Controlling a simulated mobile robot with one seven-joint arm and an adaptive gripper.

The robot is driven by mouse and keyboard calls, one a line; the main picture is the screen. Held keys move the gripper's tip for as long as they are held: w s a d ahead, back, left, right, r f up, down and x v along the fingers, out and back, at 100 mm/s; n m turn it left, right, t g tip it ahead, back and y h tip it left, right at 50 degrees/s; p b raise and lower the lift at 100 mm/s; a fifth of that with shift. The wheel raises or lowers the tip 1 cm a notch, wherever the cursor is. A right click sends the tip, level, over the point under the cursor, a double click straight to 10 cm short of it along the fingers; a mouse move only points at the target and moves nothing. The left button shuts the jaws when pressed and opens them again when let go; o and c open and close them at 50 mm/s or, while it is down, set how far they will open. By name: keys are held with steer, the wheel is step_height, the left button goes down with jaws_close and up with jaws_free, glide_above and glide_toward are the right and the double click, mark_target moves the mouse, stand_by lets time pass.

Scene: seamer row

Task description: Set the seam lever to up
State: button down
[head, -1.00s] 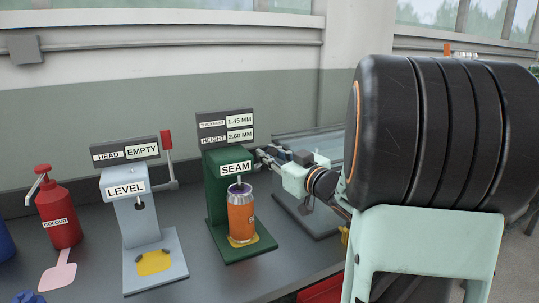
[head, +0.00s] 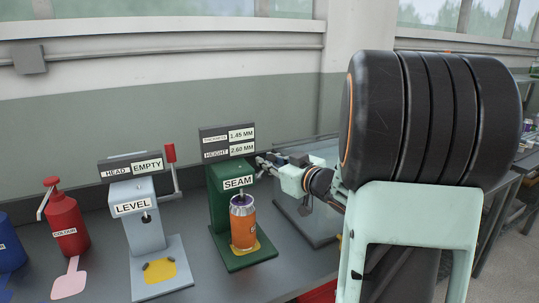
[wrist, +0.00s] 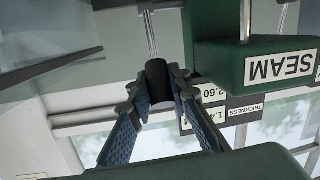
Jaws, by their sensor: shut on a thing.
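The green seam station (head: 224,208) stands on the bench, with a SEAM label and a display reading 1.45 MM and 2.60 MM. An orange can (head: 242,225) with a silver top stands upright in it. My gripper (head: 262,165) is at the station's upper right side. In the wrist view, which is upside down, my gripper (wrist: 158,95) is shut on the dark knob of the seam lever (wrist: 157,75). The lever's thin metal rod runs from the knob to the picture's top edge, so the knob sits above the rod. In the head view the knob is hard to make out.
The grey level station (head: 145,228) stands to the left, with its red-ended lever (head: 170,155) raised and a display reading HEAD EMPTY. A red pump bottle (head: 66,225) stands further left. A grey machine (head: 308,218) stands behind my arm. The wall is close behind.

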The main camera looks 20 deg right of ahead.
steer(key=c, duration=1.8)
jaws_free()
steer(key=shift+o, duration=0.2)
steer(key=v, duration=1.2)
